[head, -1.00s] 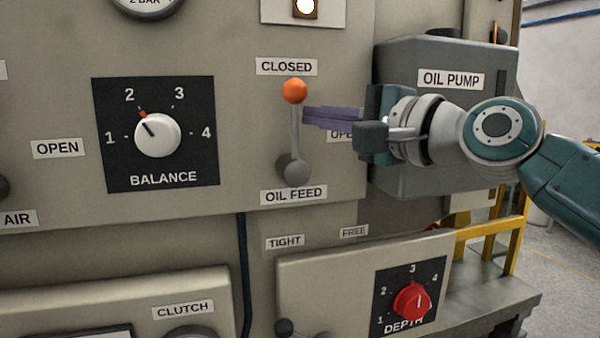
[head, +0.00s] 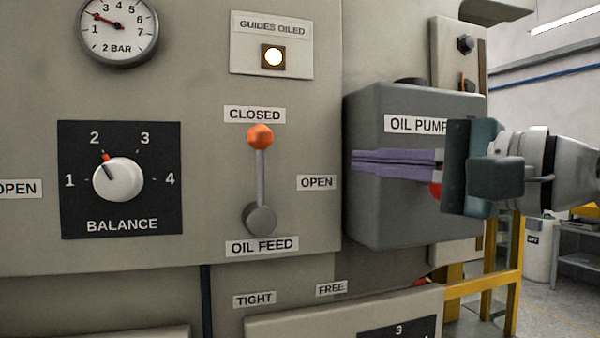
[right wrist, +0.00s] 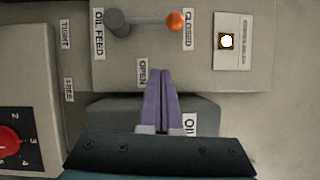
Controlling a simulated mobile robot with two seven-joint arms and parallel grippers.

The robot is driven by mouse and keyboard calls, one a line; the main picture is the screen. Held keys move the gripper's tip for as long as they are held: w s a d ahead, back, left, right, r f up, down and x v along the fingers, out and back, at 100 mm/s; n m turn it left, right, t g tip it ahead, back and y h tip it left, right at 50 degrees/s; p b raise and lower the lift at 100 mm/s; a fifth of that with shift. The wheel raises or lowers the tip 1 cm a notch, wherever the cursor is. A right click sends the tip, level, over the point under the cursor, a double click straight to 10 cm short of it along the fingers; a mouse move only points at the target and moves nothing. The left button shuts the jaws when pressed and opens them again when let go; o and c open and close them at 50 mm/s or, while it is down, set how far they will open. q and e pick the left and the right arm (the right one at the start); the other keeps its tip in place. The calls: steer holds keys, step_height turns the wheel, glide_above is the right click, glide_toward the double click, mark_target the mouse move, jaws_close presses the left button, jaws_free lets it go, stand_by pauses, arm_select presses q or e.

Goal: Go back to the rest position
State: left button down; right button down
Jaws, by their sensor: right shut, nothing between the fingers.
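My right gripper (head: 355,162) is shut and empty, its purple fingers together and pointing left in front of the grey oil pump box (head: 385,225). In the right wrist view its fingers (right wrist: 158,75) point up toward the OPEN label. The oil feed lever (head: 260,172) stands upright with its orange knob (head: 260,137) just below the CLOSED label. The gripper is to the right of the lever and apart from it. The lever also shows in the right wrist view (right wrist: 148,21). My left gripper is not in view.
The panel carries a balance dial (head: 118,179), a pressure gauge (head: 118,25) and a lit GUIDES OILED lamp (head: 273,57). A yellow frame (head: 505,280) stands at the lower right. The open floor (head: 560,315) lies beyond it.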

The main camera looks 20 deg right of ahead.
stand_by(0.4)
steer(key=s+a+f+n+g+h+p, duration=0.35)
steer(key=s+f+n+g, duration=0.35)
steer(key=f, duration=0.7)
steer(key=s+d+f+n+g+h+p, duration=0.1)
steer(key=s+f+n+g+h+p, duration=0.1)
steer(key=s, duration=0.8)
steer(key=s+d+f+n+g+h+p, duration=0.1)
steer(key=s+f+n+g+h+p, duration=0.1)
steer(key=s+f+n, duration=0.4)
steer(key=s+g, duration=0.1)
steer(key=s, duration=0.3)
steer(key=shift+d+f+g+h, duration=0.2)
steer(key=shift+d+g+h, duration=0.15)
steer(key=shift+d+g, duration=0.05)
steer(key=shift+s, duration=0.1)
